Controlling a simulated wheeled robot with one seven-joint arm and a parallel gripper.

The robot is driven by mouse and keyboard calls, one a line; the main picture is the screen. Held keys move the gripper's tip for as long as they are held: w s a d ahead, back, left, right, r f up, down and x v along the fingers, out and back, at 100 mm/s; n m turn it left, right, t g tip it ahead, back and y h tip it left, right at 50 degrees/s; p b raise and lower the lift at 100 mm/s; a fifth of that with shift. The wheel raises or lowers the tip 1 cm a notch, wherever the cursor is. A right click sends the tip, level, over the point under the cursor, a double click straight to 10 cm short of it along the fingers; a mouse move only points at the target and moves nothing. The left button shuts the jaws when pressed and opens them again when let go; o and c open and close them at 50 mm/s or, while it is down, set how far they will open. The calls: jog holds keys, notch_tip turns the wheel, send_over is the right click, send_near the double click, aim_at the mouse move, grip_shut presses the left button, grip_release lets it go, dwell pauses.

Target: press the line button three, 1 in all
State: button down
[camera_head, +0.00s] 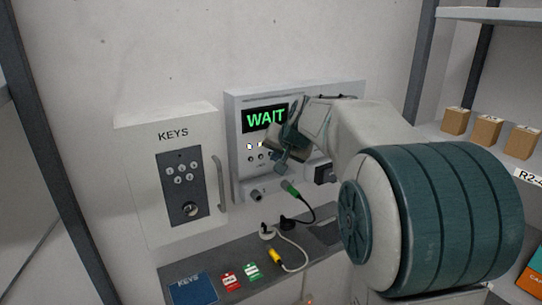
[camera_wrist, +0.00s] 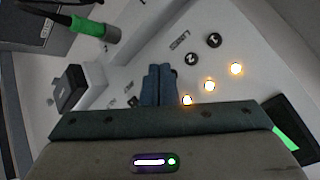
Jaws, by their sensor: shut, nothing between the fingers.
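A white wall panel (camera_head: 234,170) carries a display (camera_head: 262,118) reading WAIT in green. Below it are lit lamps (camera_head: 249,146) and a row of small dark round buttons (camera_head: 251,159). In the wrist view the buttons marked 1 (camera_wrist: 214,40) and 2 (camera_wrist: 191,58) show, with three lit lamps (camera_wrist: 210,86) beside the row. The third button's place lies behind my fingertips and is hidden. My gripper (camera_head: 282,165) is shut and empty in front of the panel; its fingers (camera_wrist: 158,70) are together over the row's end. I cannot tell whether they touch.
A KEYS cabinet (camera_head: 135,180) with a keypad (camera_head: 183,185) hangs left. A green plug (camera_head: 289,187) on a black cable is below my gripper; a yellow plug (camera_head: 275,255) and tags (camera_head: 251,271) lie on the ledge (camera_head: 213,258). Boxes (camera_head: 487,130) stand on the right shelf.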

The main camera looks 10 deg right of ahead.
jog(key=shift+s+d, duration=0.15)
jog(key=shift+s, duration=0.35)
jog(key=s, duration=0.1)
jog(key=s+d+b, duration=0.1)
jog(key=s, duration=0.1)
jog(key=s+b, duration=0.1)
jog(key=shift+s+d, duration=0.3)
jog(key=shift+s, duration=0.05)
dwell(0.4)
